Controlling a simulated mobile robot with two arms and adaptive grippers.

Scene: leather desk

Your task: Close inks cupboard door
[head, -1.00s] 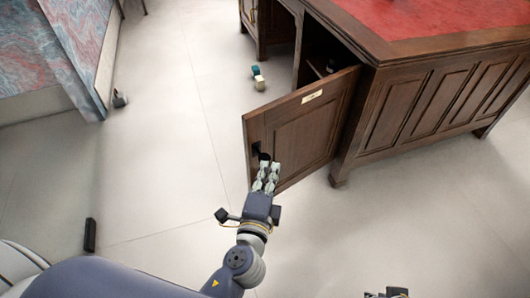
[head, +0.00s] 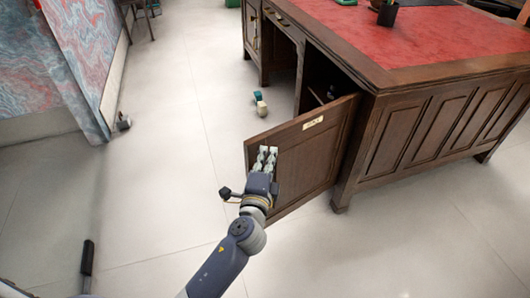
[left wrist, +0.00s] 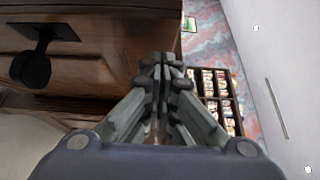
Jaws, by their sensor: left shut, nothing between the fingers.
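The inks cupboard door (head: 312,150) is a brown wooden panel with a small pale label, on the front of the desk. It stands swung open, out from the dark cupboard opening (head: 318,75). My left gripper (head: 268,150) is shut and empty, in front of the door's outer face near its free edge. I cannot tell whether it touches the door. In the left wrist view the shut fingers (left wrist: 162,75) point past the door's wood (left wrist: 95,55), and a black knob (left wrist: 32,70) shows at upper left. My right gripper is out of view.
The desk (head: 420,110) has a red leather top (head: 440,40). A small teal and cream object (head: 260,103) lies on the floor left of the door. A marbled wall panel (head: 70,50) stands at left. The pale floor (head: 170,150) between is mostly clear.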

